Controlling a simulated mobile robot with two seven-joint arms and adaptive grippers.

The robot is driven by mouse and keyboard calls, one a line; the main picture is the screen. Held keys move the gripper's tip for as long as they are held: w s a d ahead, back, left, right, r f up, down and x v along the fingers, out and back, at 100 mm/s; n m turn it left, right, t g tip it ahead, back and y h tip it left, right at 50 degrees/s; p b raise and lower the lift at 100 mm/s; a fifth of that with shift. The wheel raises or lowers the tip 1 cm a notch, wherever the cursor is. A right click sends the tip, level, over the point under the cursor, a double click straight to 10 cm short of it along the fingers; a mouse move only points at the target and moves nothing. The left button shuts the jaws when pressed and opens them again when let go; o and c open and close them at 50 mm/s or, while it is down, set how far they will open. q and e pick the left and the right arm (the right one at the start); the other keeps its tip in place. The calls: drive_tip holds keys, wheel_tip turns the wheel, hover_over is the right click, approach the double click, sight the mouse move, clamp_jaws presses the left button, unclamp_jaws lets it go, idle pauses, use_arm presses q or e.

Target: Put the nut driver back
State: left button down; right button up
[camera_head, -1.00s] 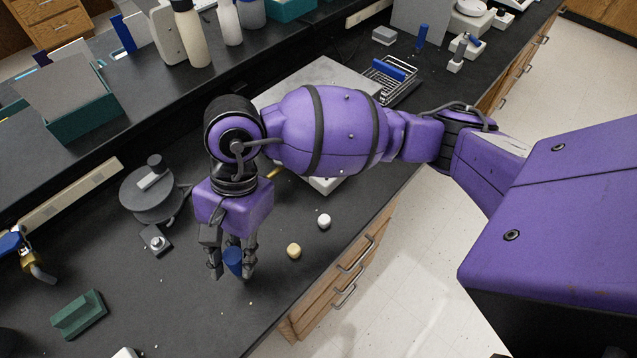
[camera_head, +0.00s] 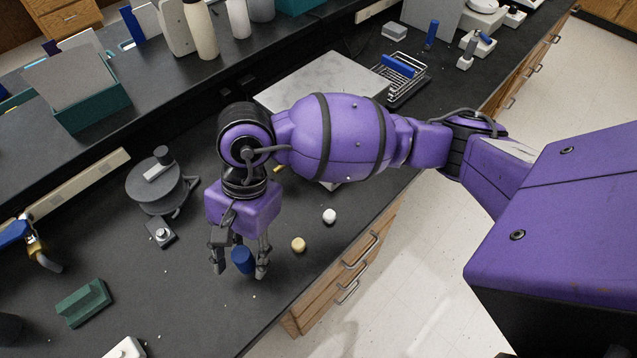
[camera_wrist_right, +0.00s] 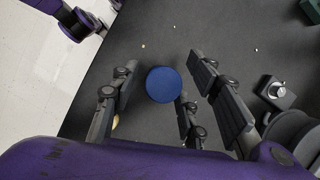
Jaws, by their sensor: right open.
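A blue cylinder (camera_head: 243,260), which looks like the nut driver's handle, is at the fingers of my right gripper (camera_head: 240,268), low over the black bench. In the right wrist view its round blue end (camera_wrist_right: 163,84) faces the camera. The gripper (camera_wrist_right: 165,100) is open, its fingers spread on both sides with gaps to the blue end. The rest of the driver is hidden below the handle, and I cannot tell what it stands on. In the right wrist view, a purple arm part of mine (camera_wrist_right: 75,20) shows at top left; its finger state is unclear.
A yellow knob (camera_head: 298,244) and a white knob (camera_head: 329,216) lie right of the gripper. A green block (camera_head: 83,302), a small grey fixture (camera_head: 161,233) and a round grey device (camera_head: 158,188) are to the left. The bench's front edge is close on the right.

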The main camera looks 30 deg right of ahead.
drive_tip(key=v, duration=1.2)
drive_tip(key=shift+r, duration=0.2)
drive_tip(key=shift+f, duration=0.1)
